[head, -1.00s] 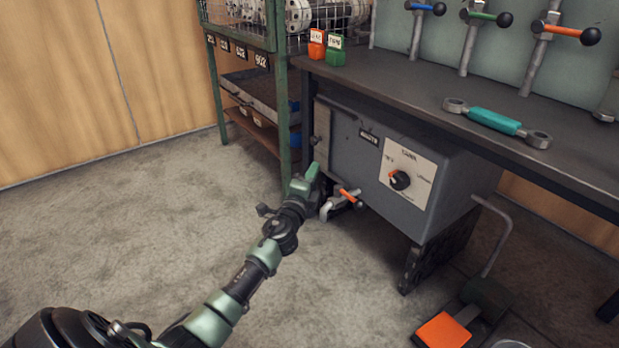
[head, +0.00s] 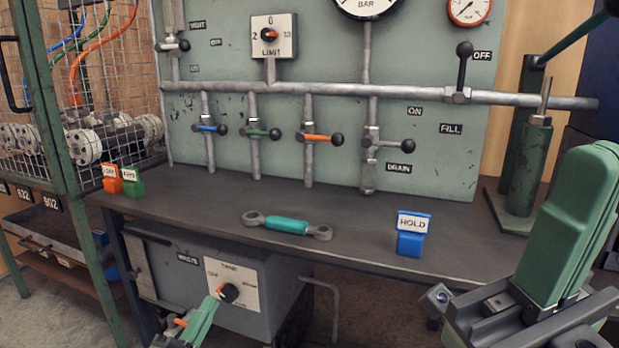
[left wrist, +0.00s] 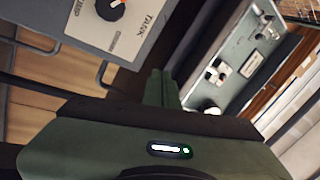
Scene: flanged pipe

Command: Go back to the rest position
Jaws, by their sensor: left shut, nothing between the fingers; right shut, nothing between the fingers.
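My left gripper (head: 211,303) is at the bottom of the head view, in front of the grey cabinet under the bench. Its green fingers are together with nothing between them; they also show shut in the left wrist view (left wrist: 160,86). My right gripper (head: 596,155) stands large and close at the right edge of the head view, fingers pointing up. Its green fingers are closed together and empty. Most of both arms is out of view.
The grey cabinet (head: 180,280) with a dial (head: 229,293) is under the bench (head: 345,222). On the bench are a teal-handled link (head: 287,225), a blue HOLD tag (head: 411,243), and orange (head: 112,184) and green (head: 132,187) tags. A wire-mesh rack (head: 62,165) stands left. A pipe panel (head: 440,160) rises behind.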

